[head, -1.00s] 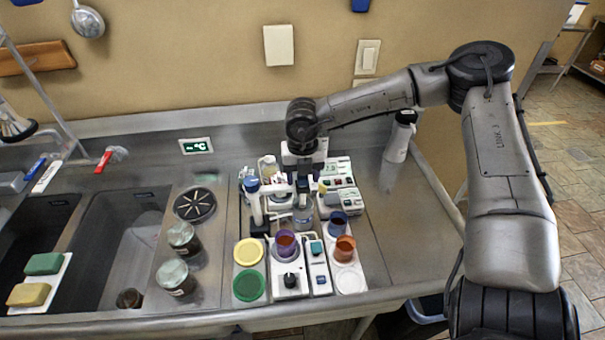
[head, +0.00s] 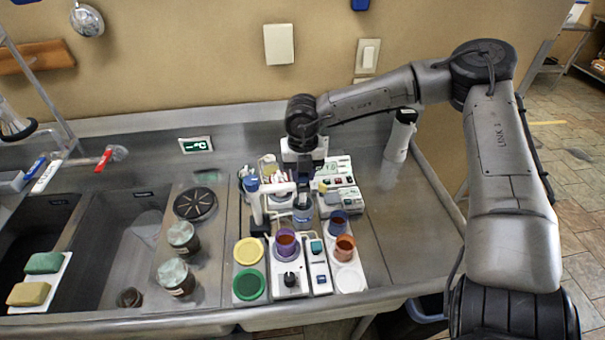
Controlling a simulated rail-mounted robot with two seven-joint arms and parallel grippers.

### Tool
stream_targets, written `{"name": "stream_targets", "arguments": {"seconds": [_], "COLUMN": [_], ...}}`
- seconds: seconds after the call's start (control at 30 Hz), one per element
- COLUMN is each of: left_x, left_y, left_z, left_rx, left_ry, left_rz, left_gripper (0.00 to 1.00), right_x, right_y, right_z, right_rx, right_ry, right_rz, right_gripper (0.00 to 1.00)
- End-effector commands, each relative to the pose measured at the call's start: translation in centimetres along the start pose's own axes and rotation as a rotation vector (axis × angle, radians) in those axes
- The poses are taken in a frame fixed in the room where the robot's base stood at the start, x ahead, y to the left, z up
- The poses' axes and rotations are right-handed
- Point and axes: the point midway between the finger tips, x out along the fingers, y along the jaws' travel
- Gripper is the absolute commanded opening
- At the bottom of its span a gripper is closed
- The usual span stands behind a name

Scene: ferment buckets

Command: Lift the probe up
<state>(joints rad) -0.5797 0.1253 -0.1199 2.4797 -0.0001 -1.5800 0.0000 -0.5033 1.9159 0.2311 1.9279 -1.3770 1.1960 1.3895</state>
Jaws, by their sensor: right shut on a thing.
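My right gripper (head: 304,190) points down over the back of the crowded counter, above a small beaker (head: 303,213) with a blue band. It is shut on a thin thing, most likely the probe, which my fingers and wrist mostly hide. I cannot tell whether its lower end is in the beaker or just above it. A white upright cylinder with a blue top (head: 252,194) stands left of the gripper. My left gripper is not in view.
A purple cup (head: 286,241) stands on a white stirrer (head: 290,281); orange (head: 344,247) and dark blue (head: 338,222) cups stand right. White instruments (head: 335,172) crowd behind. Two lidded jars (head: 176,278) (head: 183,238) are left, beside the sinks. The counter at right is clear.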

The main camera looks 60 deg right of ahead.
Motion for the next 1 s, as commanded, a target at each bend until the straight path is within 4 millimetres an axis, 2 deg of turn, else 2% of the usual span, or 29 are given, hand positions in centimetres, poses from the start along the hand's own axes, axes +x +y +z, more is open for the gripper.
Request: {"name": "stream_targets", "arguments": {"seconds": [0.33,0.73,0.77,1.0], "left_x": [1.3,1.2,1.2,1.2], "left_y": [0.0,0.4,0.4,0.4], "left_z": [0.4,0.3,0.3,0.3], "left_rx": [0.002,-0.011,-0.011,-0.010], "left_ry": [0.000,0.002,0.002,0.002], "left_rz": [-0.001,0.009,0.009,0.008], "left_gripper": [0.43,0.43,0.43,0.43], "right_x": [-4.8,-5.6,-5.7,-5.5], "right_y": [0.1,0.1,0.1,0.1], "right_z": [0.0,-0.1,-0.1,-0.1], "right_rx": [-0.001,-0.005,-0.005,-0.003], "right_ry": [-0.003,-0.002,-0.002,-0.001], "right_rz": [0.002,0.002,0.002,0.002], "right_gripper": [0.00,0.00,0.33,0.55]}}
